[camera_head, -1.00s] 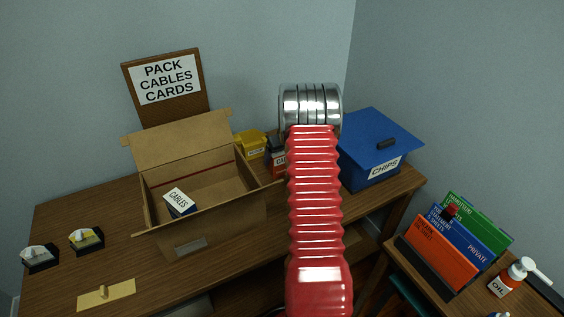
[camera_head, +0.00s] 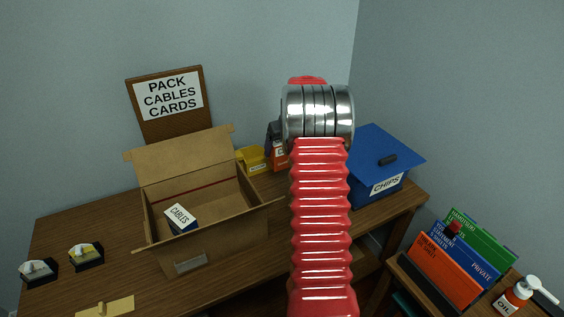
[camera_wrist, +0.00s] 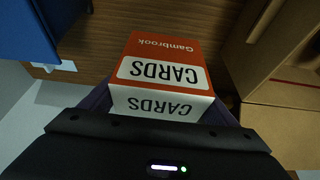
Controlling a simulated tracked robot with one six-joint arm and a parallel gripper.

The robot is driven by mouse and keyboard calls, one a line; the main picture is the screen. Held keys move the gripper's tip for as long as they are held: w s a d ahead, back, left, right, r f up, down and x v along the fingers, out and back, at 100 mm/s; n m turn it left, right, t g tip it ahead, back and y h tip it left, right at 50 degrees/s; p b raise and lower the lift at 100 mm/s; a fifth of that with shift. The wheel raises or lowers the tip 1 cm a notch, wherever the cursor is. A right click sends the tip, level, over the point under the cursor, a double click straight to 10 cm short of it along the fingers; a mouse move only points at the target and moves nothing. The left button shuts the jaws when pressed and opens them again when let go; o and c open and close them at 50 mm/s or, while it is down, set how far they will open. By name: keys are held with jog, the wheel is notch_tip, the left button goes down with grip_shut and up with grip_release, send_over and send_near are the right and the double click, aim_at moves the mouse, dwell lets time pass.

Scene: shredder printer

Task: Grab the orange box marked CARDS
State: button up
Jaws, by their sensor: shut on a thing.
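The orange box marked CARDS (camera_wrist: 168,52) is upside down in the wrist view, with a white label band and a white end face that both read CARDS. My gripper (camera_wrist: 158,98) is shut on it, with a dark purple finger at each side. In the head view the orange box (camera_head: 280,157) shows partly, left of my arm's silver wrist, and it looks raised above the desk. Most of my gripper is hidden there behind my red arm.
An open cardboard box (camera_head: 225,233) holds a CABLES box (camera_head: 181,217). A yellow box (camera_head: 254,159) stands behind it. A blue CHIPS box (camera_head: 372,175) is on the right of the desk. A PACK CABLES CARDS sign (camera_head: 168,98) stands at the back.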

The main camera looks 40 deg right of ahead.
notch_tip(320, 180, up, 16)
jog(key=shift+f, duration=0.15)
dwell(0.7)
